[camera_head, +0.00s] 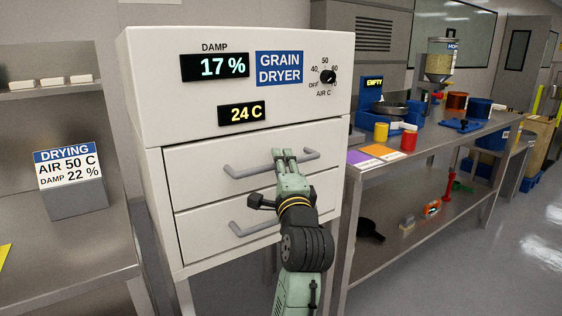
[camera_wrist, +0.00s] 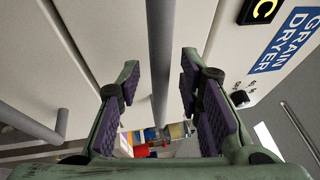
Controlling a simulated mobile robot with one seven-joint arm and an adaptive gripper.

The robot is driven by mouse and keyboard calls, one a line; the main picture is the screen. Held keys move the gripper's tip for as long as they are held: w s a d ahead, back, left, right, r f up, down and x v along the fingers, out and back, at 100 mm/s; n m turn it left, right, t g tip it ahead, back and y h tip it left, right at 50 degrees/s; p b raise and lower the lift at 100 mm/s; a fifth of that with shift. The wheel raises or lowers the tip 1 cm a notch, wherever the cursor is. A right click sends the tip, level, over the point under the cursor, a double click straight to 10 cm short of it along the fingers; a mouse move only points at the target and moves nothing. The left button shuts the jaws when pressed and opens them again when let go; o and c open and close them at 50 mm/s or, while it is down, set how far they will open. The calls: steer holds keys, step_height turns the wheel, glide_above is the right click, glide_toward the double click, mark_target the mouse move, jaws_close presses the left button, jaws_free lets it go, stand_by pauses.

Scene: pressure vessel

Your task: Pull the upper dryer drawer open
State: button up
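The grain dryer (camera_head: 150,100) is a white cabinet with two drawers, both flush with its front. The upper drawer (camera_head: 195,160) has a grey bar handle (camera_head: 245,171). In the wrist view, the handle (camera_wrist: 160,50) runs between the two purple-padded fingers of my gripper (camera_wrist: 160,80), with a gap on both sides. The fingers are open and not closed on the bar. The lower drawer (camera_head: 195,235) has a similar handle (camera_head: 255,228), below my gripper; it also shows at the left of the wrist view (camera_wrist: 35,124).
A steel bench (camera_head: 370,170) with cups, coloured mats and a blue scale stands close on the right. A steel table (camera_head: 95,255) with a drying sign (camera_head: 68,165) stands on the left. The dryer's dial (camera_head: 328,77) is above the drawers.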

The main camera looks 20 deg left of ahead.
steer(key=shift+w+a, duration=0.25)
steer(key=shift+w, duration=0.1)
steer(key=shift+c, duration=0.2)
jaws_close()
stand_by(0.5)
